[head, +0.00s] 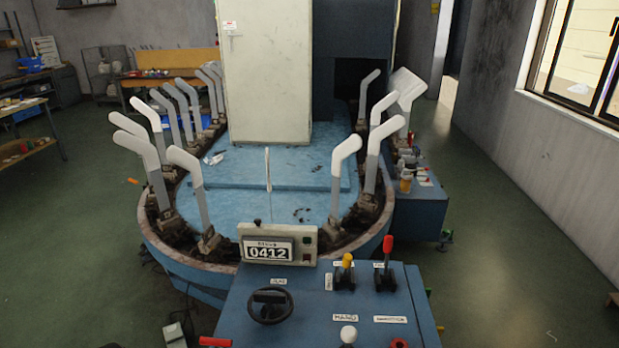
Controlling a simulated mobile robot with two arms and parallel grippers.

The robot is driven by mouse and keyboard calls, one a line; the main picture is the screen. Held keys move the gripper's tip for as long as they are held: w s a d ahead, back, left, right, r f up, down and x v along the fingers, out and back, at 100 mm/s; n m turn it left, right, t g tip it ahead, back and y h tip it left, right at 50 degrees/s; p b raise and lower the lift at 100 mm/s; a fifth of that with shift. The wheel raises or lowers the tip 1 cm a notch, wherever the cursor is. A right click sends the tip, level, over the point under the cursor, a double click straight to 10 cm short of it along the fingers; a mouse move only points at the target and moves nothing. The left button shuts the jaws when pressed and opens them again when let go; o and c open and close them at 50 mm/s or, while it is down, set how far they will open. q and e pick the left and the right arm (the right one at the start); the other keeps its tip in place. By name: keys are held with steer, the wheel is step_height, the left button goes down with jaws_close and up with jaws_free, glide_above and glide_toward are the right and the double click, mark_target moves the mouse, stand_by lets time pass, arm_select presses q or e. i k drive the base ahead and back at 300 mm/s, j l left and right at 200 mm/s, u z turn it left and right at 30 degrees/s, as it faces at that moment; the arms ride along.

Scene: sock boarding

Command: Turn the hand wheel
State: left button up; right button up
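The hand wheel (270,306) is a black ring with a dark block across its far part. It lies on the left of the blue control panel (312,320) at the bottom middle of the head view. A small white label (279,282) sits just behind it. Nothing touches the wheel. Neither of my grippers is in view.
A yellow-knobbed lever (347,262), a red-knobbed lever (387,246) and a white knob (348,334) stand to the wheel's right. A counter box (277,243) reading 0412 stands behind it. Beyond, several grey-white sock forms (344,160) ring a blue machine (255,190).

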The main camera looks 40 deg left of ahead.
mark_target(271, 299)
steer(key=u, duration=1.6)
